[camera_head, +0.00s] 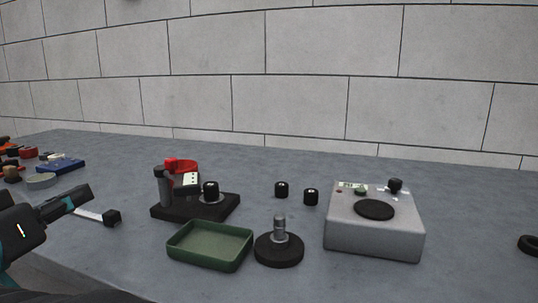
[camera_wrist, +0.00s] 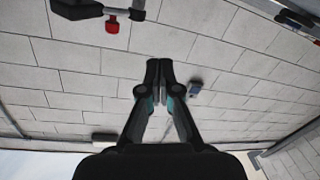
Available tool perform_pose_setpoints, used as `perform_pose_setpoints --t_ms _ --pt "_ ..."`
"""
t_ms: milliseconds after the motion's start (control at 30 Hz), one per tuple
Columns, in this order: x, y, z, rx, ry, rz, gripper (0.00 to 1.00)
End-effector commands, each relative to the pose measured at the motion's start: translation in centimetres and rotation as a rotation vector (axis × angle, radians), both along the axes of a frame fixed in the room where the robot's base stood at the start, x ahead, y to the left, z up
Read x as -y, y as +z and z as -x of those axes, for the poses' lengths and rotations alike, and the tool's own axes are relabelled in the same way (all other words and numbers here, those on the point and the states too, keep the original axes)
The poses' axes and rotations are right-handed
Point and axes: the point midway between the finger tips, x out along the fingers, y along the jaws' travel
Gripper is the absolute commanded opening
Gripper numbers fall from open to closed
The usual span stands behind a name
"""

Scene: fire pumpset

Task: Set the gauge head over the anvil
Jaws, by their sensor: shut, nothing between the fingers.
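A gauge stand with a dark flat base (camera_head: 168,212) stands on the worktop left of centre in the head view. Its grey post (camera_head: 163,188) rises at the left of the base. A red gauge head (camera_head: 182,165) with a pale panel sits near the post top, towards the back left. A black cylinder (camera_head: 210,189) stands on a pale round seat at the right of the base, which looks like the anvil; the cylinder hides part of it. My gripper (camera_head: 88,193) is left of the stand, clear of it. In the wrist view my gripper (camera_wrist: 160,72) is shut and empty.
A green tray (camera_head: 210,262) and a dark round base with a metal stem (camera_head: 279,235) stand in front. Two black cylinders (camera_head: 281,189) (camera_head: 311,196) and a grey scale (camera_head: 373,239) are to the right. A black-ended strip (camera_head: 112,217) lies near my gripper.

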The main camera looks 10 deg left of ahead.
Motion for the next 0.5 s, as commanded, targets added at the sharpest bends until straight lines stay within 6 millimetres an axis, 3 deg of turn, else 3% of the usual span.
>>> perform_pose_setpoints --t_ms 233,500 --pt "-1.8 -0.9 1.2 -0.04 -0.122 0.479 0.0" --pt "0.0 -1.0 2.2 -0.159 -0.251 0.988 0.0"
